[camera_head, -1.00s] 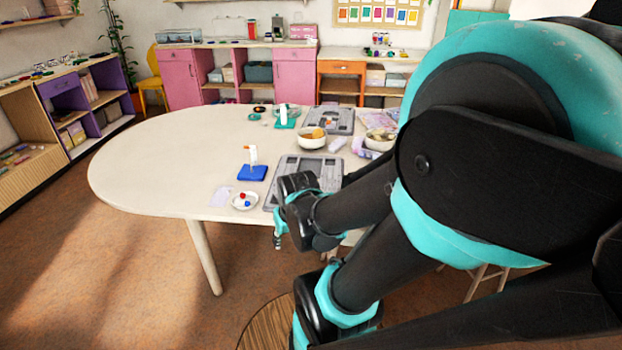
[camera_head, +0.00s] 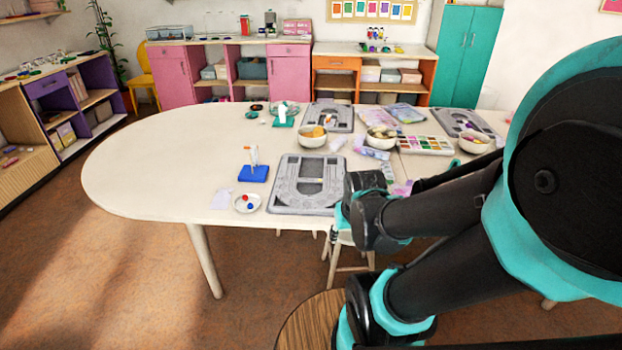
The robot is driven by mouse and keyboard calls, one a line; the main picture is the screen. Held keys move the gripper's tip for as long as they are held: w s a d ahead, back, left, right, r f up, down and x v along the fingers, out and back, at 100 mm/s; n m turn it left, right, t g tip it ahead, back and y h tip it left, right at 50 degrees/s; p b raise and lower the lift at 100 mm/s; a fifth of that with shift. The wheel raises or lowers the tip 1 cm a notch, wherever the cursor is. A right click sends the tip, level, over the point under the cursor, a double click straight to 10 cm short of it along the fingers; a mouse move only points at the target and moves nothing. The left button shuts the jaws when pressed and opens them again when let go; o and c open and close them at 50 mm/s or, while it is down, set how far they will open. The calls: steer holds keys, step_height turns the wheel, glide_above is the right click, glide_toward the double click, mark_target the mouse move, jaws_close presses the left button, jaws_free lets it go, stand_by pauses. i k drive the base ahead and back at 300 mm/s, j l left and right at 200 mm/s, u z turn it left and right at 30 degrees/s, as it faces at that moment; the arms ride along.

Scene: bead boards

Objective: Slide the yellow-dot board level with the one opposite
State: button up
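Three grey bead boards lie on the pale table. The near board (camera_head: 284,204) is at the front edge, close to my wrist. The far board (camera_head: 311,122) lies across the table behind it, set a little further right. A third board (camera_head: 448,121) is at the back right. I cannot make out a yellow dot on any of them. My gripper (camera_head: 338,228) is at the table's front edge, just right of the near board's front corner. My wrist mostly hides it, so its fingers cannot be read.
A blue stand (camera_head: 253,174) and a small dish with red and blue beads (camera_head: 247,204) stand left of the near board. Bowls (camera_head: 312,136) (camera_head: 381,138) and a paint-coloured bead box (camera_head: 425,146) lie between the boards. The table's left end (camera_head: 140,165) is clear. A stool (camera_head: 345,250) stands below.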

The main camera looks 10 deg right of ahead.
mark_target(308, 185)
steer(key=i+l, duration=0.1)
steer(key=l, duration=0.2)
steer(key=i+l+u, duration=0.1)
steer(key=l, duration=0.2)
steer(key=i+l+u, duration=0.1)
steer(key=l, duration=0.25)
steer(key=i+l, duration=0.15)
steer(key=l, duration=0.15)
